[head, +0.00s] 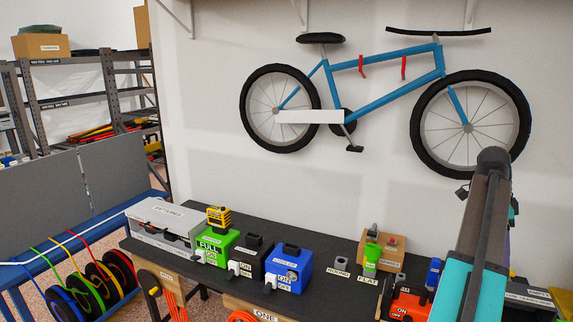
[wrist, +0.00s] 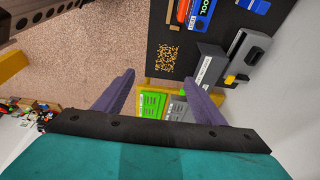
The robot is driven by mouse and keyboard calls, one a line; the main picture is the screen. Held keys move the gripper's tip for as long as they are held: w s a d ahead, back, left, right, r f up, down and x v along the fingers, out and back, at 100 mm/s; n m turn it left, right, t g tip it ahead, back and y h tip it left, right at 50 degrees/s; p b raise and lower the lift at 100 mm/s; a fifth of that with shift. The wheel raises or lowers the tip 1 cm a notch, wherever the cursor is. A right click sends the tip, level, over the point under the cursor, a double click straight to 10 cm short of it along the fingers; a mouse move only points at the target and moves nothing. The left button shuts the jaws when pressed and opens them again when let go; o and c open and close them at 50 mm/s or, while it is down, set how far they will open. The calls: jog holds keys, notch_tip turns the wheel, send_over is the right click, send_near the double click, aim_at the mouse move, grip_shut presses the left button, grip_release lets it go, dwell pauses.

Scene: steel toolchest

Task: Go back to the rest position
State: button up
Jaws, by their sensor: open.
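In the wrist view my gripper (wrist: 159,77) shows two purple fingers spread wide apart, with nothing held between them. Beyond and below the gap, a green case (wrist: 152,104) and a grey case (wrist: 178,109) sit in a yellow frame, apart from the fingers. In the head view my arm rises at the right, in front of the right end of the dark workbench (head: 215,272). My gripper's fingers cannot be made out clearly there.
On the bench stand a grey toolbox (head: 166,222), a green box (head: 217,245), a black box (head: 247,257) and a blue box (head: 289,267). A blue bicycle (head: 385,88) hangs on the wall. Blue rack (head: 60,252) with cable reels at left.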

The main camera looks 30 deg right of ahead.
jog(key=w+a+f+n+t, duration=0.2)
jog(key=w+a+f+n, duration=1.1)
jog(key=w+a+f, duration=1.1)
jog(key=w+a+f+n+y, duration=0.15)
jog(key=a+f+n, duration=0.35)
jog(key=a, duration=0.5)
jog(key=w+a+f+n, duration=0.25)
jog(key=a+f, duration=0.35)
jog(key=a, duration=0.5)
jog(key=w+a+f+n, duration=0.1)
jog(key=a+f+n, duration=0.4)
jog(key=a, duration=0.5)
jog(key=s+a+f+n, duration=0.3)
jog(key=a+f, duration=0.3)
jog(key=a, duration=0.3)
jog(key=s+f+g+b, duration=0.5)
jog(key=s+f+b, duration=0.5)
jog(key=s+f, duration=1.5)
notch_tip(320, 180, down, 2)
jog(key=shift+s+f+y, duration=0.25)
jog(key=shift+s+y, duration=0.05)
jog(key=shift+y, duration=0.05)
